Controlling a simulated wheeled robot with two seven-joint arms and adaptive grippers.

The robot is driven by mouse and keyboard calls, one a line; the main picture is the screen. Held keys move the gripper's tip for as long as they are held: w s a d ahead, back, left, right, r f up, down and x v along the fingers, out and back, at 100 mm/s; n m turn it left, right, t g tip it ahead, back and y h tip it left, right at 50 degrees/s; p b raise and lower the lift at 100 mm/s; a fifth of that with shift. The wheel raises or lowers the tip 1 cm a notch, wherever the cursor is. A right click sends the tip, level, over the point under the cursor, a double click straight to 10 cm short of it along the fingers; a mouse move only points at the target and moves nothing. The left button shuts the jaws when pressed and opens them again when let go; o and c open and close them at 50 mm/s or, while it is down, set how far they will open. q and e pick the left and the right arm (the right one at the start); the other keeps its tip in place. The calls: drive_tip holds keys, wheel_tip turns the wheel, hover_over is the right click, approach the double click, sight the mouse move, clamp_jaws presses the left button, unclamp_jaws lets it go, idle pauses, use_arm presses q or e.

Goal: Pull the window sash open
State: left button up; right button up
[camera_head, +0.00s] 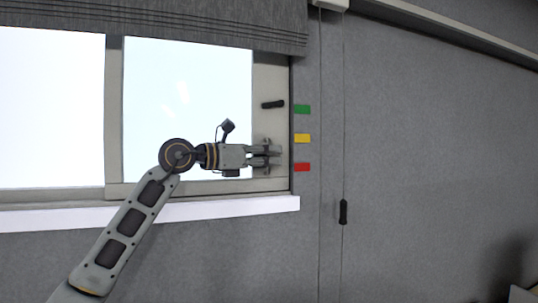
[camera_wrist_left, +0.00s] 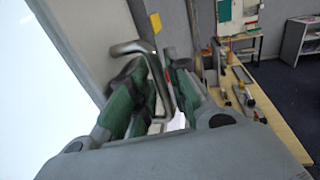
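The window sash (camera_head: 115,115) is a pale frame around bright glass in the head view. A grey bent bar handle (camera_wrist_left: 132,47) shows in the left wrist view. My left gripper (camera_head: 272,153) reaches right across the glass to the sash's right stile, with its fingers apart. In the left wrist view, the green-padded fingers (camera_wrist_left: 160,85) stand on either side of the handle bar, with a narrow gap. I cannot tell whether both pads press on the bar. A small black lever (camera_head: 273,104) sits higher on the stile. My right gripper is not in view.
Green (camera_head: 302,109), yellow (camera_head: 302,138) and red (camera_head: 302,167) tags are on the wall right of the frame. A grey blind (camera_head: 210,20) hangs above, and a white sill (camera_head: 230,207) runs below. A cord with a black grip (camera_head: 343,211) hangs to the right.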

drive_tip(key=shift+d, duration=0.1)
use_arm(q)
clamp_jaws()
drive_tip(key=shift+s+a, duration=0.1)
drive_tip(key=shift+a, duration=0.05)
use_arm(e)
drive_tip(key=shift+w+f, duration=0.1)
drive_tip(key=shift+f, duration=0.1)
